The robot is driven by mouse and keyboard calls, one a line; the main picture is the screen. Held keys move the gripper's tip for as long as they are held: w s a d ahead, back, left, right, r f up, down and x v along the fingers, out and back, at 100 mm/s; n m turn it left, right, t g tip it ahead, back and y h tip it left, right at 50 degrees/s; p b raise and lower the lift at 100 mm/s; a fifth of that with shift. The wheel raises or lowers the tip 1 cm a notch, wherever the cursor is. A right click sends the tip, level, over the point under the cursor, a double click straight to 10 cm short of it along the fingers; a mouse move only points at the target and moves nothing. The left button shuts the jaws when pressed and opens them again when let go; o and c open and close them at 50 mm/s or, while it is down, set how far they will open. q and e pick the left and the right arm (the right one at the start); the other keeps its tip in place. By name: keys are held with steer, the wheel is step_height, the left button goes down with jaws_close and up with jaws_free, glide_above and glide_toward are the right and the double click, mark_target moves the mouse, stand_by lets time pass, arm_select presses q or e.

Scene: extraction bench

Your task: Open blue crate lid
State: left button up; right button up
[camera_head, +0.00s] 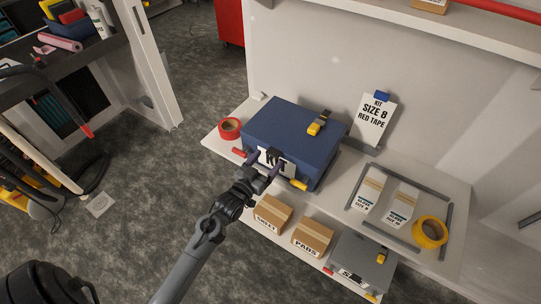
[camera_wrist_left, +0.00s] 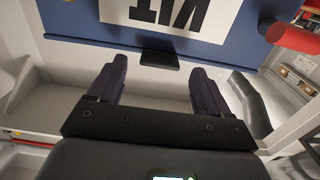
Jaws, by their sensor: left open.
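The blue crate (camera_head: 290,137) sits on the white shelf with its lid closed. A white label with KIT lettering (camera_head: 287,168) is on its front, and a yellow and black piece (camera_head: 317,124) lies on or is fixed to its top. My left gripper (camera_head: 266,163) is in front of the label, open, with nothing visible between its fingers. In the left wrist view, the fingers (camera_wrist_left: 157,85) point toward a small dark tab (camera_wrist_left: 160,60) at the edge of the blue crate (camera_wrist_left: 75,18), apart from it. The right gripper is not in view.
Red tape (camera_head: 229,128) lies left of the crate. A sign (camera_head: 375,120) stands behind it at right. White packets (camera_head: 370,188) and yellow tape (camera_head: 430,232) lie to the right. Cardboard boxes (camera_head: 312,236) and a grey case (camera_head: 358,263) sit below.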

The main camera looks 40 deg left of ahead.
arm_select(q)
steer(key=w, duration=0.3)
steer(key=shift+a, duration=0.15)
steer(key=shift+s, duration=0.1)
steer(key=shift+c, duration=0.4)
